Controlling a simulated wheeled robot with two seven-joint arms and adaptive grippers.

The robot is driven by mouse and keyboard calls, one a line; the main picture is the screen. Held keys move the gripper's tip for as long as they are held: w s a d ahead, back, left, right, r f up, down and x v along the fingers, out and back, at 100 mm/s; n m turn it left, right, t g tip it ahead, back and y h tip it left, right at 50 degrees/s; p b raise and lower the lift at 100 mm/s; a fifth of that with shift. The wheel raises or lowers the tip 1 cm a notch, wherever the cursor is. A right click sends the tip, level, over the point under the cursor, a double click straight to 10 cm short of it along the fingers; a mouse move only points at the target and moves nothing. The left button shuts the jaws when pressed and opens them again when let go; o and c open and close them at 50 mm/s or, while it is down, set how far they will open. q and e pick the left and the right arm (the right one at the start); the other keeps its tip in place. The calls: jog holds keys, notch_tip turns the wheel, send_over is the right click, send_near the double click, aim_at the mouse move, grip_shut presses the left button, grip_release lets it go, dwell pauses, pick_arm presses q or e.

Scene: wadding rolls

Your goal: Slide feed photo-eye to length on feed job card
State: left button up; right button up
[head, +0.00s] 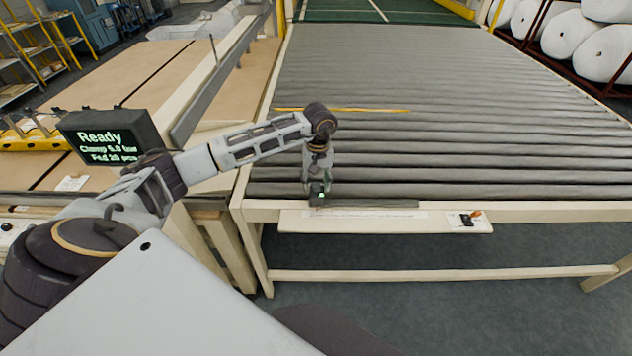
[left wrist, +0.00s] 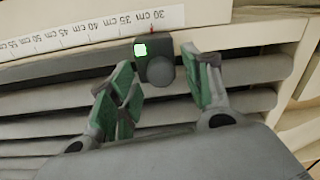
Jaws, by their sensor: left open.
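The feed photo-eye (left wrist: 158,58) is a small dark block with a lit green face, a round grey knob and a thin red pointer. It sits on the rail along the roller table's front edge. The pointer is near the 30 cm label on the white scale (left wrist: 75,35). My left gripper (left wrist: 165,82) is open, its green-padded fingers on either side of the knob. In the head view the left gripper (head: 319,188) is over the front rail (head: 370,203) and mostly covers the photo-eye. My right gripper is not in view.
The roller table (head: 420,130) fills the centre and right, with a yellow strip across it. A display (head: 108,138) reads Ready, Clamp 6.0 bar, Fed 20 pcs. A small switch plate (head: 468,219) is on the front panel. White rolls (head: 570,35) are at back right.

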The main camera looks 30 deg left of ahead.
pick_arm(q)
jog(key=shift+f, duration=0.35)
grip_shut()
